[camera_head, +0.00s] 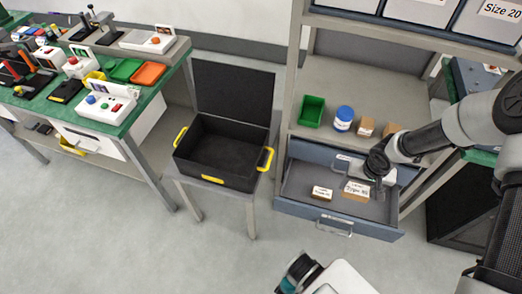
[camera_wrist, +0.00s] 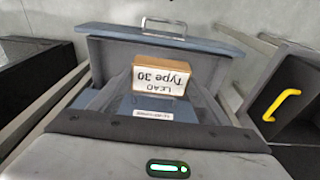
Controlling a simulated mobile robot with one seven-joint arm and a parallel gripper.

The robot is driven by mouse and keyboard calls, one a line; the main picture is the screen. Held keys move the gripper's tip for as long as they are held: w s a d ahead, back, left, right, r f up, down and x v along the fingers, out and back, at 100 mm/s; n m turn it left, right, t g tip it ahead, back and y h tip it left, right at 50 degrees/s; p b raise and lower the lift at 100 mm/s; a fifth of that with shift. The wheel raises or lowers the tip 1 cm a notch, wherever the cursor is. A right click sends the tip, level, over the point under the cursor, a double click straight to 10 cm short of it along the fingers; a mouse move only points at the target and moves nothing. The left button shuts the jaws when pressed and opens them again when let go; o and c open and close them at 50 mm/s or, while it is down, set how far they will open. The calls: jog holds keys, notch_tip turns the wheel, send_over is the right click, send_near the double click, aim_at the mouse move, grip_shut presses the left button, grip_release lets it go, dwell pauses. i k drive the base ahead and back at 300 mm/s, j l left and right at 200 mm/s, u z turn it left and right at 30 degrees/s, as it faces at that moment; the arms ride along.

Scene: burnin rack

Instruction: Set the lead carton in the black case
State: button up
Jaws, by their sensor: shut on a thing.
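The lead carton (camera_head: 355,193) is a brown box with a white label, at the open drawer in the head view. In the wrist view the carton (camera_wrist: 160,78) shows "LEAD Type 30" upside down. My gripper (camera_head: 374,184) is shut on it; in the wrist view my gripper (camera_wrist: 168,84) has a finger at each side of it. I cannot tell whether the carton touches the drawer floor. The black case (camera_head: 212,178) stands open on a small stand left of the drawer, its lid upright behind. It looks empty. Its edge (camera_wrist: 262,92) shows at the right of the wrist view.
The open drawer (camera_head: 300,208) also holds a smaller labelled carton (camera_head: 322,192). A shelf above holds a green bin (camera_head: 311,111), a blue-lidded jar (camera_head: 343,119) and small boxes (camera_head: 366,126). The case has yellow handles (camera_head: 267,160). A cluttered green bench (camera_head: 115,128) stands left.

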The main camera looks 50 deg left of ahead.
aim_at(210, 156)
jog(key=k+j, duration=0.1)
jog(key=j, duration=0.3)
jog(key=k+j, duration=0.15)
jog(key=j, duration=0.2)
jog(key=k+j, duration=0.1)
jog(key=j, duration=0.3)
jog(key=k+j, duration=0.1)
jog(key=j, duration=0.25)
jog(key=k+j, duration=0.15)
jog(key=j, duration=0.25)
jog(key=k+j, duration=0.1)
jog(key=j, duration=0.3)
jog(key=k+j, duration=0.1)
jog(key=j, duration=0.25)
